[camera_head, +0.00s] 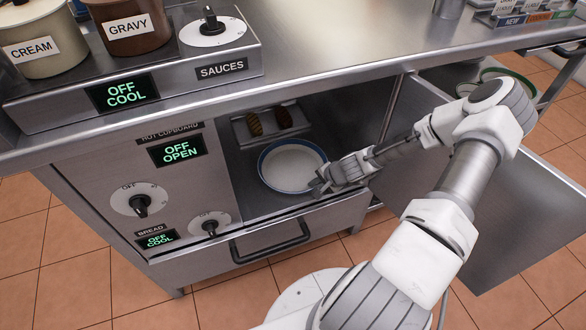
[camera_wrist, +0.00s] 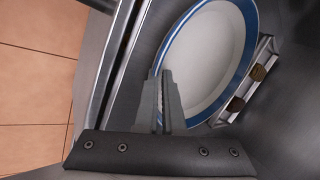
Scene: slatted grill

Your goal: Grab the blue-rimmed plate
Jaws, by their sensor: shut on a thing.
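The blue-rimmed plate (camera_head: 291,166) is white with a blue band and lies in the open hot cupboard, near its front edge. It also shows in the wrist view (camera_wrist: 205,60). My gripper (camera_head: 322,187) reaches in from the right, at the plate's near right rim. In the wrist view my gripper's fingers (camera_wrist: 160,95) are close together and shut on the plate's rim. The fingers cover a small part of the rim.
A metal tray (camera_head: 240,132) with two brown items stands behind the plate. The cupboard's open door (camera_head: 520,200) is at the right. A drawer handle (camera_head: 270,243) juts out below the cupboard. The counter (camera_head: 345,50) overhangs the opening.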

